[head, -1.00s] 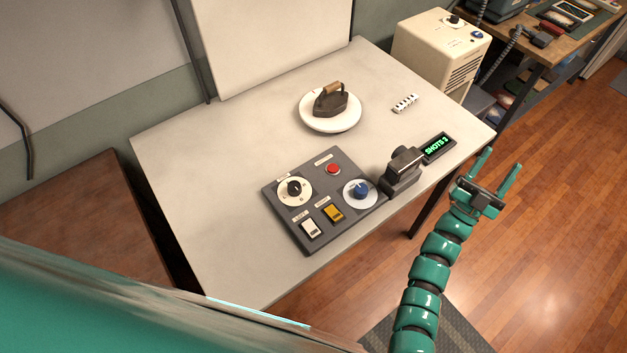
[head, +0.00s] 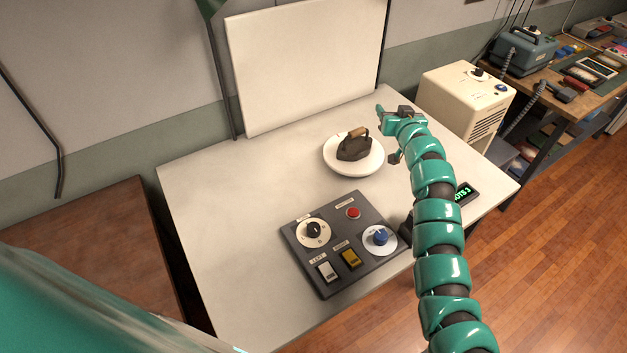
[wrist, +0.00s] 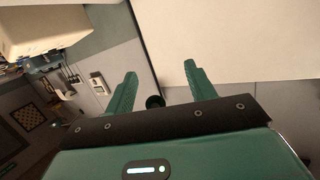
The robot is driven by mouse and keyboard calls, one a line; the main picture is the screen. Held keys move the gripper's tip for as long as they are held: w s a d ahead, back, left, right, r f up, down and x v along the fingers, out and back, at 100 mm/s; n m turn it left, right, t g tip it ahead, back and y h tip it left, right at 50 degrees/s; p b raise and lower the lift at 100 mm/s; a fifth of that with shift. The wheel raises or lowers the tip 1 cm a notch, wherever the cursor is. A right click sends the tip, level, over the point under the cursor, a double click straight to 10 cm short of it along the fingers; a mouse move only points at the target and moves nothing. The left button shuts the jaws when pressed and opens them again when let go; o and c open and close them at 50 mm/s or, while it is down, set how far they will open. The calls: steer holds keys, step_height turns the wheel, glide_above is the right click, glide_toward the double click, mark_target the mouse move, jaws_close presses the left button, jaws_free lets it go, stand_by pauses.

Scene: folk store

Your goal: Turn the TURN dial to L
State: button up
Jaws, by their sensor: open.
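A dark grey control panel (head: 335,222) lies on the white table. Its upper left dial (head: 314,231) has a black knob on a round white plate with small marks. Its lower right dial (head: 380,237) has a blue knob on a white plate. The small labels are too blurred to tell which dial is TURN or where L is. My gripper (head: 386,133) is open and empty, above the back right of the table, well away from the panel. In the wrist view its two fingers (wrist: 159,78) stand apart, facing walls; no dial shows there.
The panel also has a red button (head: 353,213), a white switch (head: 327,271) and a yellow switch (head: 351,258). An old iron (head: 354,147) sits on a white plate (head: 345,169) behind. A small display (head: 464,194) is partly hidden by my arm. A white board (head: 305,65) stands at the back.

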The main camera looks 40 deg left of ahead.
steer(key=s+a+r+n+g, duration=0.1)
steer(key=s+a+n+g, duration=0.35)
steer(key=s+a, duration=0.3)
steer(key=n+g+h, duration=0.8)
steer(key=h, duration=0.3)
glide_above(313, 226)
steer(key=shift+t, duration=0.25)
step_height(313, 226, down, 18)
steer(key=p, duration=0.5)
steer(key=shift+r, duration=0.15)
steer(key=c, duration=1)
